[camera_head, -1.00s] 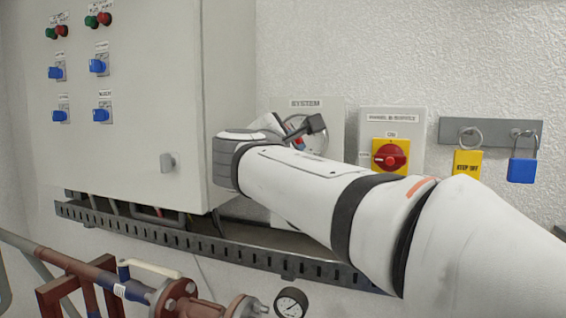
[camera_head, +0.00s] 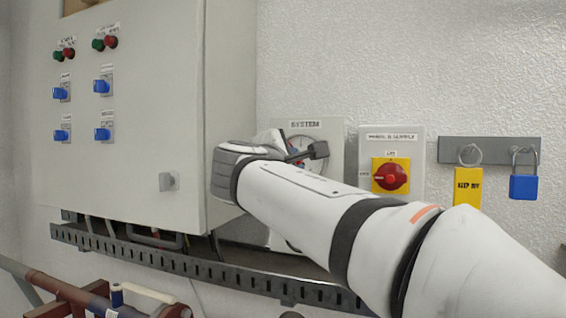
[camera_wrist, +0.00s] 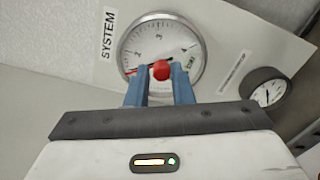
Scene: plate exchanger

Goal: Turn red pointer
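The round white gauge marked SYSTEM (camera_wrist: 140,45) fills the upper middle of the wrist view. It has a red knob (camera_wrist: 161,70) in front of its face and a thin red pointer (camera_wrist: 134,72) reaching left from it. My gripper (camera_wrist: 159,80) is open, with its blue fingers apart. The knob shows between the fingertips; I cannot tell whether they touch it. In the head view the gauge (camera_head: 304,147) is partly hidden by my arm, and the fingers do not show clearly.
A large grey cabinet (camera_head: 130,130) stands left of the gauge. A yellow panel with a red rotary switch (camera_head: 390,175) and a rack with a blue padlock (camera_head: 524,186) are on the right. A small black-rimmed gauge (camera_wrist: 262,90) sits right of my fingers.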

